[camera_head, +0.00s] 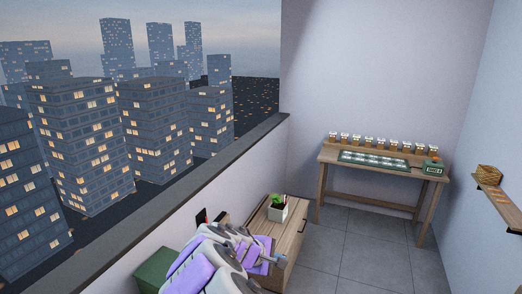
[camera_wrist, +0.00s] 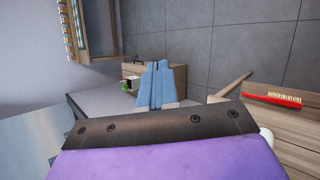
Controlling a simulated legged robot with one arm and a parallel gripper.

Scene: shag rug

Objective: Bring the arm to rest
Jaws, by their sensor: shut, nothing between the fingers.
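My arm, with purple and grey-white links, is folded low at the bottom centre of the head view, beside the wooden cabinet (camera_head: 290,236). In the wrist view my gripper (camera_wrist: 161,66) shows as two blue fingers side by side, shut with nothing between them. The fingers point away over the scene and hold no object. In the head view the fingertips are too small and overlapped by the arm to make out clearly.
A green box (camera_head: 153,270) is left of my arm. A wooden desk (camera_head: 323,158) stands at the back wall, and a shelf (camera_head: 497,201) is at right. The tiled floor (camera_head: 365,250) between is clear. A red brush (camera_wrist: 272,98) lies at right in the wrist view.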

